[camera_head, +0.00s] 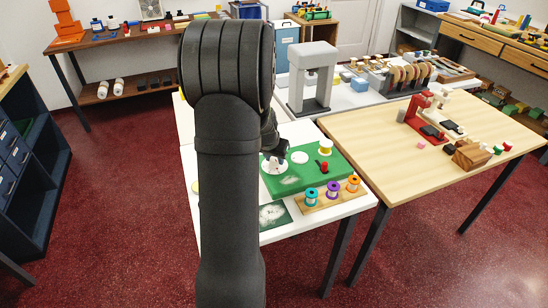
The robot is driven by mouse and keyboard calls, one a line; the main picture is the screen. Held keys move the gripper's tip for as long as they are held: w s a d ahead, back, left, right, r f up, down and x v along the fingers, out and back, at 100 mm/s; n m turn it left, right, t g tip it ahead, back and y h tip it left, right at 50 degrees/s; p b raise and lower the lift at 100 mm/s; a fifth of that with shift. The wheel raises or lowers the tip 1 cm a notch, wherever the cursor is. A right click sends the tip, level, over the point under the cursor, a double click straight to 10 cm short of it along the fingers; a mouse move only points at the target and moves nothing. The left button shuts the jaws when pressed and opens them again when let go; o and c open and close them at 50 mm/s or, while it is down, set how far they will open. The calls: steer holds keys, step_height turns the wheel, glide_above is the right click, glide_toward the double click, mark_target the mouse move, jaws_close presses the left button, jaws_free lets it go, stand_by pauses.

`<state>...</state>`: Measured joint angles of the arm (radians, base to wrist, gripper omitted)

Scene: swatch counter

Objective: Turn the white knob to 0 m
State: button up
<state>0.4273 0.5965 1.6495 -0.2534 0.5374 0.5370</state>
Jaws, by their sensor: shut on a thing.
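A green panel (301,181) lies on the white table, with round white dials on its top. My gripper (277,158) is small and dark in this view, low over the panel's left dial. It is shut on the white knob (275,165) there; the knob is partly covered by the gripper and its pointer and scale marks are too small to read. A second white disc (299,157) sits to the right of my gripper. A yellow and white knob (325,147) and a red-topped piece (323,165) stand further right on the panel.
A wooden rack (329,197) with teal, purple and orange spools stands at the panel's front right. A dark green mat (274,214) lies in front of the panel. A grey press-like frame (310,77) stands behind. My arm hides the table's left part.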

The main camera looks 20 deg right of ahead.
steer(key=o, duration=1)
steer(key=shift+c, duration=0.2)
steer(key=shift+r, duration=0.15)
steer(key=v, duration=1.7)
steer(key=shift+a, duration=0.2)
steer(key=shift+s, duration=0.1)
steer(key=x, duration=1.7)
steer(key=shift+d, duration=0.2)
